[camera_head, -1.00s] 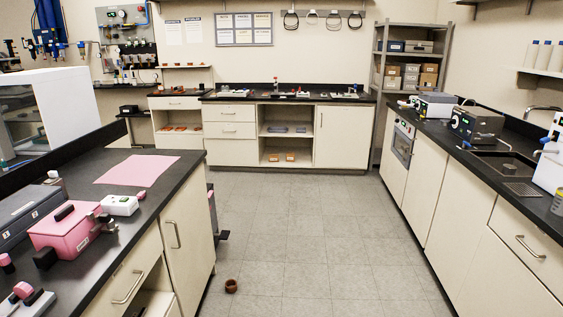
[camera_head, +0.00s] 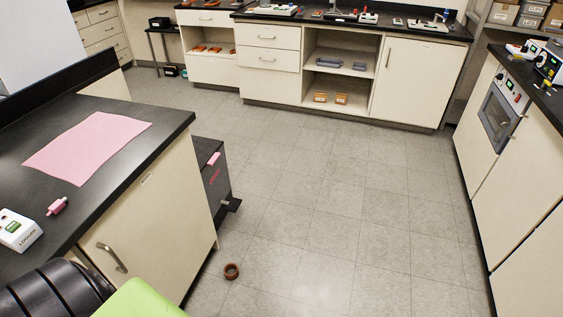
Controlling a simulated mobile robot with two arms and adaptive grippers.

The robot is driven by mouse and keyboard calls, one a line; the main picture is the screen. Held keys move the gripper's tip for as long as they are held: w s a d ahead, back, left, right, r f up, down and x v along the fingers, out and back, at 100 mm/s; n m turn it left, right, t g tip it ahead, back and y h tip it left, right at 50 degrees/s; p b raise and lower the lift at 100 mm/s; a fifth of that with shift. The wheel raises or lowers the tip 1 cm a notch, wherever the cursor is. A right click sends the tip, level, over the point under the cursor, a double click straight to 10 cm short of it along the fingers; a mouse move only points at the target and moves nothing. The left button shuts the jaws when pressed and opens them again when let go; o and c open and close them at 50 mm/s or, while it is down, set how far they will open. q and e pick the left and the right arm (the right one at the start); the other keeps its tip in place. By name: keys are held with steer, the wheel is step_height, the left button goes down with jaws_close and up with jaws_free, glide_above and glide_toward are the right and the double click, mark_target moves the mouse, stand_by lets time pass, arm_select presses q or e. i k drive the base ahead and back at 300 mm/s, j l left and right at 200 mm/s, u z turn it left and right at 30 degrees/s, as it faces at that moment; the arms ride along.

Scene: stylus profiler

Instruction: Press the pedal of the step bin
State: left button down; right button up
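The step bin (camera_head: 213,184) is a dark grey box on the floor, close against the far end of the left counter. The near counter cabinet hides part of it. A small pink item (camera_head: 213,159) shows at its upper part, and a reddish line marks its side. The black pedal (camera_head: 232,205) sticks out low at its right side, just above the floor. Neither my left nor my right gripper is in view.
A brown ring-shaped object (camera_head: 231,271) lies on the floor in front of the bin. The left counter (camera_head: 155,123) holds a pink sheet (camera_head: 88,148) and a white logger (camera_head: 18,230). The tiled floor (camera_head: 340,215) right of the bin is clear, up to the right-hand cabinets (camera_head: 527,180).

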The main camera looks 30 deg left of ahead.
mark_target(232, 206)
steer(key=i+j+u, duration=0.1)
steer(key=i+u, duration=0.25)
steer(key=i+l+u, duration=0.1)
steer(key=i+u, duration=0.25)
steer(key=i, duration=0.25)
steer(key=i+l+u, duration=0.15)
steer(key=i+u, duration=0.2)
steer(key=i+l+u, duration=0.35)
steer(key=i, duration=0.2)
steer(key=i+u, duration=0.6)
steer(key=i, duration=0.2)
steer(key=z, duration=0.25)
